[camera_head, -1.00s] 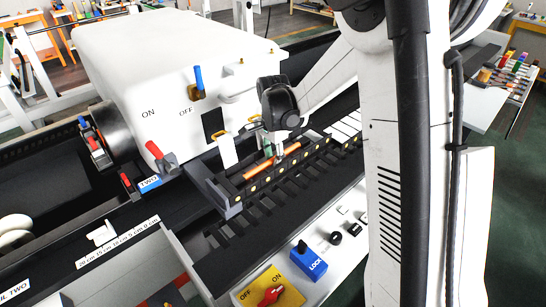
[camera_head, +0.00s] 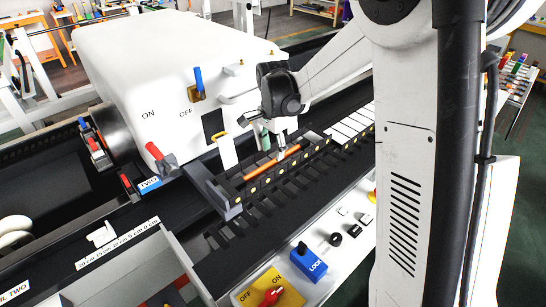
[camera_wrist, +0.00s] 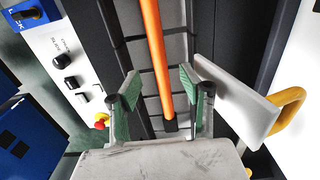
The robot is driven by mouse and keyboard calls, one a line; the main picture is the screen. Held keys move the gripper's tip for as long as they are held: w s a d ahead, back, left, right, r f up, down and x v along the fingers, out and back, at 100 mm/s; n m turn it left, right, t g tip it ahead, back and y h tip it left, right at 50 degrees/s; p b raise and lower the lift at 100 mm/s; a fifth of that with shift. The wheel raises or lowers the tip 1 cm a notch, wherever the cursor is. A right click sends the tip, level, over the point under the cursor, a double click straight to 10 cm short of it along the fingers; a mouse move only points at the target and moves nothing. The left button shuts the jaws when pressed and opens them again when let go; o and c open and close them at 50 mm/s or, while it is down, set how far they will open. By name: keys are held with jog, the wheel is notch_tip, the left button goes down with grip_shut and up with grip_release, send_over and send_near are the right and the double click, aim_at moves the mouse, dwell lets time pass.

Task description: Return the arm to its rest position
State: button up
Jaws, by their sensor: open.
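My gripper (camera_wrist: 158,95) is open in the wrist view, its two green-padded fingers apart. An orange rod (camera_wrist: 155,50) runs between and beyond the fingers, lying in the dark slotted rack; neither finger visibly grips it. In the head view my gripper (camera_head: 273,142) is small and partly hidden by my own wrist, just above the rack (camera_head: 262,185). The orange rod (camera_head: 262,166) lies along the rack there.
A white machine housing (camera_head: 150,60) with ON/OFF marks and a red lever (camera_head: 160,157) stands at left. A white plate with a yellow handle (camera_wrist: 288,108) is close beside one finger. A blue LOCK switch (camera_head: 308,262) and yellow ON/OFF panel (camera_head: 268,290) are in front.

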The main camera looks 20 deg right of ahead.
notch_tip(320, 180, up, 8)
jog(key=s+r+n+t+b, duration=0.1)
jog(key=s+r+n+t, duration=0.15)
jog(key=s, duration=0.45)
jog(key=s+r+n+t+b, duration=0.1)
jog(key=s+r+n+b, duration=0.1)
jog(key=s+n, duration=0.35)
jog(key=s+f+n+t+b, duration=0.1)
jog(key=s+f+n+t, duration=0.1)
jog(key=s, duration=0.5)
jog(key=s+f+n+t+b, duration=0.1)
jog(key=s+f+n, duration=0.1)
jog(key=s, duration=0.5)
jog(key=shift+s+f+n+t, duration=0.15)
jog(key=shift+s+n+t, duration=0.2)
jog(key=shift+n, duration=0.15)
dwell(0.5)
